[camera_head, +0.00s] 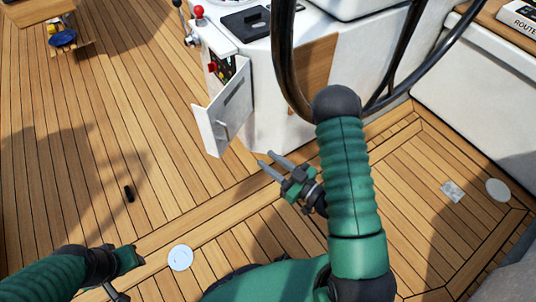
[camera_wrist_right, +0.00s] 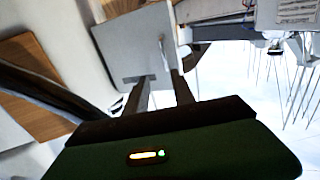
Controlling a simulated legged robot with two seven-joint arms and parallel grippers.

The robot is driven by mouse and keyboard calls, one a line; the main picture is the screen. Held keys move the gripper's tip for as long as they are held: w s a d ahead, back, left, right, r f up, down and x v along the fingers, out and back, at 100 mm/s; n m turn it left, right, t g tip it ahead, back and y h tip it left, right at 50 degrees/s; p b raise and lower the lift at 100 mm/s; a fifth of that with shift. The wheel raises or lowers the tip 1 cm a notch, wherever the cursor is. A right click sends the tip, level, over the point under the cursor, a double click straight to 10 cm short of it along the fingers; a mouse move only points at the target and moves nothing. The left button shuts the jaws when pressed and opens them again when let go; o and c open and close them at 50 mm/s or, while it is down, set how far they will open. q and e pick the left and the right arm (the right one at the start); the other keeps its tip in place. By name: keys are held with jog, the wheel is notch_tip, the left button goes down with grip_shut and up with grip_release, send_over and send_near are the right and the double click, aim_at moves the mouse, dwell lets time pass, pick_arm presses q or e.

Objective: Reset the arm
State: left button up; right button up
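My right gripper (camera_head: 270,162) is in the middle of the head view, below the open panel door (camera_head: 222,115). Its two fingers are parted with nothing between them. In the right wrist view the fingers (camera_wrist_right: 160,95) point toward the door (camera_wrist_right: 138,45) and its small handle; a gap shows between them. My right arm bends in from the bottom right, its green forearm upright in the view. My left gripper (camera_head: 125,275) is at the bottom left, low over the deck; its fingers are partly cut off, so its opening is unclear.
A black steering wheel (camera_head: 285,60) rises close to my right arm. The white console (camera_head: 275,110) holds an open compartment with a red switch (camera_head: 212,67). A red-knobbed lever (camera_head: 198,12) stands on top. A small black object (camera_head: 129,193) lies on the open wooden deck.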

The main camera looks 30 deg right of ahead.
jog(key=w+f+g+h, duration=0.3)
jog(key=w+g, duration=0.2)
jog(key=s+a+r+m+g+h, duration=0.1)
jog(key=s+a+r+m+g, duration=0.1)
jog(key=s+g, duration=0.4)
jog(key=s+a+r+m+g+h, duration=0.2)
jog(key=s+a+g, duration=0.1)
jog(key=s, duration=0.5)
notch_tip(320, 180, up, 35)
jog(key=p, duration=3.5)
jog(key=shift+d+r, duration=0.15)
jog(key=shift+o, duration=0.4)
